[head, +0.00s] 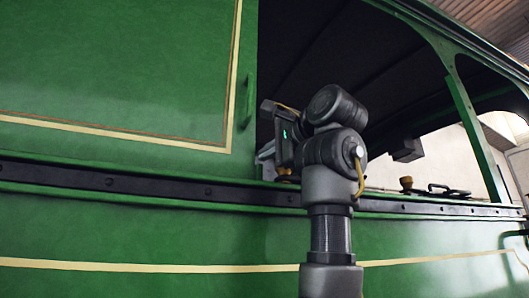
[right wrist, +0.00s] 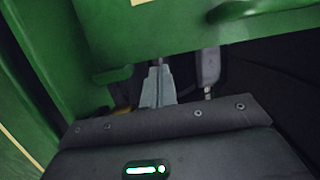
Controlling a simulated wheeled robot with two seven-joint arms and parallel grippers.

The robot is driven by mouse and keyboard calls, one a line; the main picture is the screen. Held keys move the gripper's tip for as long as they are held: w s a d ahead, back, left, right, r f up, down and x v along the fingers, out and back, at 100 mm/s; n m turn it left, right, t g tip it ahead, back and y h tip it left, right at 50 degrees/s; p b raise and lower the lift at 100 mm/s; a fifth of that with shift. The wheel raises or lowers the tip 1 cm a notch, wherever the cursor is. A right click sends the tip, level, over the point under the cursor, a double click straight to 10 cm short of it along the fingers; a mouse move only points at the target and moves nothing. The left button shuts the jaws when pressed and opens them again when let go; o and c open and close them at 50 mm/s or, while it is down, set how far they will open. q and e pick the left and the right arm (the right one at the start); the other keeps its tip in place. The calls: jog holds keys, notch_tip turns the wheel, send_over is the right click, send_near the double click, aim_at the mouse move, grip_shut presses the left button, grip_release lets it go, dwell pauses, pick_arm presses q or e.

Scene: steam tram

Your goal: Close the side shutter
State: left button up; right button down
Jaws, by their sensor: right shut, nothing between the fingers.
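The side shutter appears to be the green panel (head: 120,70) with cream and orange lines at the left of the head view. A small upright green handle (head: 249,97) is by its right edge. To the right of that edge is a dark window opening. My right gripper (head: 265,155) is at the opening's left side, below the handle and close to the panel's edge. In the right wrist view its grey fingers (right wrist: 158,88) are together and empty, close to green bodywork. Whether they touch it is unclear. My left gripper is not in view.
A dark riveted rail (head: 200,182) runs along the tram's side under the opening. A green window post (head: 470,130) stands at the right. A brass-coloured knob (head: 406,184) and black fittings show beyond the sill. The middle of the opening is dark behind my arm.

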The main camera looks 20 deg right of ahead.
jog(key=shift+d, duration=0.95)
jog(key=s+d+b, duration=0.2)
jog(key=s, duration=0.1)
jog(key=shift+d+f+b, duration=0.25)
jog(key=shift+f+b, duration=0.1)
jog(key=shift+f, duration=0.05)
jog(key=b+v, duration=0.2)
jog(key=v, duration=0.5)
jog(key=shift+a+r, duration=0.2)
jog(key=shift+r, duration=0.2)
jog(key=shift+a, duration=0.15)
